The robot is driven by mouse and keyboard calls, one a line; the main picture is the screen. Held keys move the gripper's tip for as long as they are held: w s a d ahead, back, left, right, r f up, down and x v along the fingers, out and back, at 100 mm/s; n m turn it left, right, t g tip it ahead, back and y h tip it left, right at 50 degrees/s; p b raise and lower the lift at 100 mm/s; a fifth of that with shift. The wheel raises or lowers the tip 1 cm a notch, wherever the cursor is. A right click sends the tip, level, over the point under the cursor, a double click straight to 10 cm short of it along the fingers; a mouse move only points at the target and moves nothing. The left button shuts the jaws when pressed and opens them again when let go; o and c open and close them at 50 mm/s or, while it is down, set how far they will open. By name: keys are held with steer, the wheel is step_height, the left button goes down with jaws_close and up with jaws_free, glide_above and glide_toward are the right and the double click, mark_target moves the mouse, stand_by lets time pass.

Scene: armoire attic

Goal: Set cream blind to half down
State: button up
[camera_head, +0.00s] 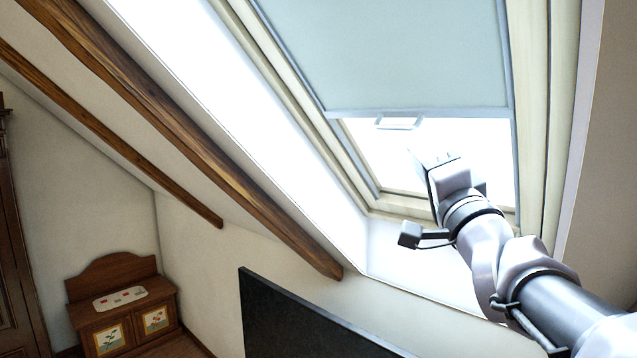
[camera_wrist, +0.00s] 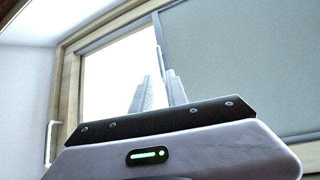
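The blind (camera_head: 410,55) looks pale grey-blue in this light and covers the upper part of the skylight, with bright bare glass below it. Its bottom bar (camera_head: 455,112) carries a small pale handle (camera_head: 398,122). In the wrist view the blind (camera_wrist: 240,70) fills the right side. My gripper (camera_head: 424,160) is in front of the bare glass, below and right of the handle in the head view, apparently apart from it. In the wrist view its fingers (camera_wrist: 157,92) overlap the bar's line. The glare hides whether they are open, and the handle is not clearly visible there.
The wooden window frame (camera_head: 535,120) and white reveal surround the glass. A pale handle-like bar (camera_wrist: 49,143) shows at left in the wrist view. A dark panel (camera_head: 300,320) stands below the window. A wooden cabinet (camera_head: 125,315) stands at lower left, below sloping beams (camera_head: 180,130).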

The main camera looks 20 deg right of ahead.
steer(key=v, duration=0.4)
steer(key=shift+s+a+f, duration=0.1)
steer(key=shift+s, duration=0.2)
steer(key=shift+f+b, duration=0.1)
steer(key=shift+b, duration=0.2)
steer(key=s+a+f+n+g+b, duration=0.1)
steer(key=a+f+g+b, duration=0.3)
steer(key=f, duration=0.7)
steer(key=s+f+g+h+b, duration=0.1)
steer(key=f+g+b, duration=0.1)
steer(key=f+b, duration=0.65)
steer(key=s+a+f+n+g+b, duration=0.1)
steer(key=a+f+g+b, duration=0.1)
steer(key=f, duration=1.2)
steer(key=s+a+f+n+g+y+b, duration=0.2)
steer(key=s+a+f, duration=0.3)
steer(key=f, duration=0.4)
steer(key=s+a+f+n+g+y+b, duration=0.2)
steer(key=s+a+f+b, duration=0.3)
steer(key=f, duration=0.4)
steer(key=s+a+f+n+g+y+b, duration=0.2)
steer(key=s+a+f+n+g+b, duration=0.1)
steer(key=f, duration=0.6)
steer(key=s+a+n+g, duration=0.1)
steer(key=s+a, duration=0.1)
steer(key=a, duration=0.1)
steer(key=shift+a+f+g+y, duration=0.15)
steer(key=shift+f+g+y, duration=0.15)
steer(key=shift+f, duration=0.05)
